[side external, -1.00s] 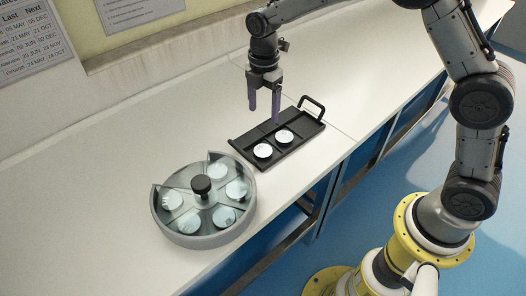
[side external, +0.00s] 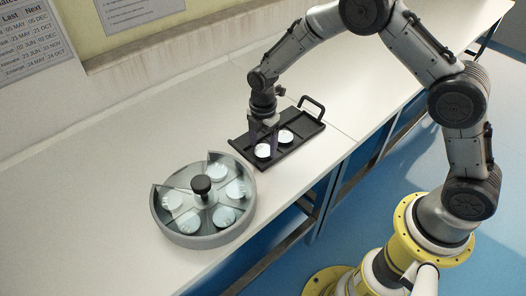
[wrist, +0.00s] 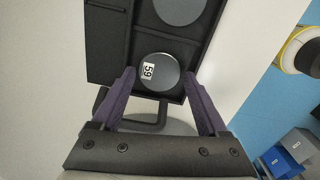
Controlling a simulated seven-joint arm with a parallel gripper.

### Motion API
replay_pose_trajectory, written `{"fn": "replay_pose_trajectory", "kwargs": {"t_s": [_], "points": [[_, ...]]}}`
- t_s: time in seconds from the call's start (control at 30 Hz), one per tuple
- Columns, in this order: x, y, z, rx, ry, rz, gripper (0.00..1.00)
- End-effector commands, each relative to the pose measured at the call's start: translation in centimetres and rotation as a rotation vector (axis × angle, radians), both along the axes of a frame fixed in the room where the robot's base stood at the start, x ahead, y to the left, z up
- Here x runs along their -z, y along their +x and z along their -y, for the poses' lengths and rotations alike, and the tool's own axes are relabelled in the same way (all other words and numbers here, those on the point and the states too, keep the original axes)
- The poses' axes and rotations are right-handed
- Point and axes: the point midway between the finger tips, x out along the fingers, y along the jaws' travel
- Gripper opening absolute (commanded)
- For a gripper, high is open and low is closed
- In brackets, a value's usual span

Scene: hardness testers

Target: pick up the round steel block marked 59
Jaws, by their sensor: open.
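The round steel block marked 59 (wrist: 157,74) lies flat in the black tray (wrist: 108,45), its label facing up. In the side view this block (side external: 263,151) appears to be the one nearer the grey carousel, partly covered by my fingers. My gripper (wrist: 160,78) is open, pointing down, with one purple finger on each side of the block in the wrist view. In the side view my gripper (side external: 264,142) is low over the tray. I cannot tell whether the fingers touch the block.
A second round block (side external: 286,136) lies close by in the tray. A grey round carousel (side external: 200,238) with several discs and a black knob stands to the left. A black handle (side external: 314,102) rises at the tray's far end. The white bench behind is clear.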

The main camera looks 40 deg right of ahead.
Motion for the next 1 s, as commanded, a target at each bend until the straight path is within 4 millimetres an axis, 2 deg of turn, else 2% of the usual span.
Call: {"fn": "replay_pose_trajectory", "kwargs": {"t_s": [0.1,0.37,0.77,0.8,1.0], "points": [[0.96,0.01,0.01,0.000,0.000,0.000,0.77],[1.07,0.04,0.00,0.000,0.000,0.002,0.75],[1.01,0.06,0.00,0.000,0.000,0.002,0.03],[1.00,0.07,0.00,0.000,0.000,0.002,0.00],[0.92,0.14,-0.02,0.000,0.001,0.005,0.00]]}}
